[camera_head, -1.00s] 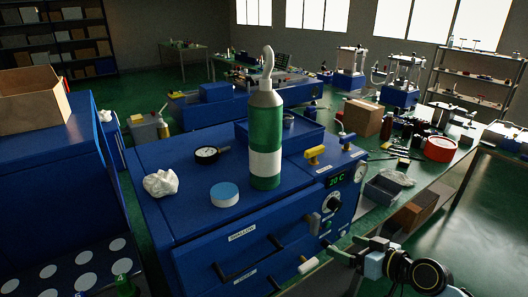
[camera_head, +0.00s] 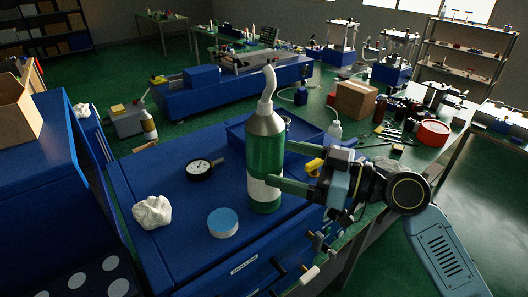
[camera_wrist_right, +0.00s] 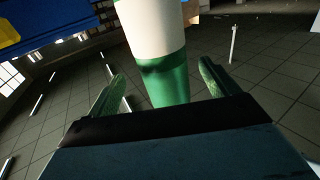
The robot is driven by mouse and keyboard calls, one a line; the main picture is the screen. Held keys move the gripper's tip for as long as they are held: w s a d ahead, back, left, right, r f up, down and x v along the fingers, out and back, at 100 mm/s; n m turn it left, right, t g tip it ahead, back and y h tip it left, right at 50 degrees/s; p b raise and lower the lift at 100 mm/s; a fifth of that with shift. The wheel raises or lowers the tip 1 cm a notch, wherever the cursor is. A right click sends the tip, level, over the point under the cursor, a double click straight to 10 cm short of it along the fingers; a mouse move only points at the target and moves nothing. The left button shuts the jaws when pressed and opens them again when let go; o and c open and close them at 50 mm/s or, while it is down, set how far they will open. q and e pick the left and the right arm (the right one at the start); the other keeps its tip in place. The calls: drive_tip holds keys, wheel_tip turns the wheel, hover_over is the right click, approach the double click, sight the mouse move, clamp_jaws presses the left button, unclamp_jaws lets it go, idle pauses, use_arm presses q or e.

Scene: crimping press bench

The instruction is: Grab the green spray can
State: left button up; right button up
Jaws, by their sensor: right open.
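The green spray can (camera_head: 266,146), with a white band and a pale hooked nozzle, stands upright on the blue cabinet top (camera_head: 185,230) in the head view. My right gripper (camera_head: 282,165) reaches in from the right at the can's middle to lower part. Its jaws are open, one finger towards the far side and one towards the near side. In the right wrist view the can (camera_wrist_right: 165,75) shows between the two green fingertips (camera_wrist_right: 162,84), with a gap visible on each side. My left gripper is not in view.
A dial gauge (camera_head: 200,169), a blue-lidded round tin (camera_head: 223,222) and a crumpled white cloth (camera_head: 152,212) sit left of the can. A blue tray (camera_head: 238,133) lies behind it. A yellow-handled part (camera_head: 314,167) is close to my right gripper.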

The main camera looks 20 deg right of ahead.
sight(257, 155)
drive_tip(key=x, duration=0.1)
drive_tip(key=p+x, duration=0.1)
drive_tip(key=x, duration=0.1)
drive_tip(key=shift+s+r, duration=0.1)
drive_tip(key=shift+r, duration=0.15)
drive_tip(key=p+x, duration=0.2)
drive_tip(key=x, duration=0.1)
drive_tip(key=shift+a, duration=0.25)
drive_tip(key=shift+a+f, duration=0.1)
drive_tip(key=shift+a, duration=0.05)
drive_tip(key=shift+f, duration=0.1)
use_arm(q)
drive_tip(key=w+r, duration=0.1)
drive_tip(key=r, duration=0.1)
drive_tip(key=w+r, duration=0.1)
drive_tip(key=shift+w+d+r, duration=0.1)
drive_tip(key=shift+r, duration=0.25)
use_arm(e)
drive_tip(key=shift+w, duration=0.2)
drive_tip(key=c, duration=1.3)
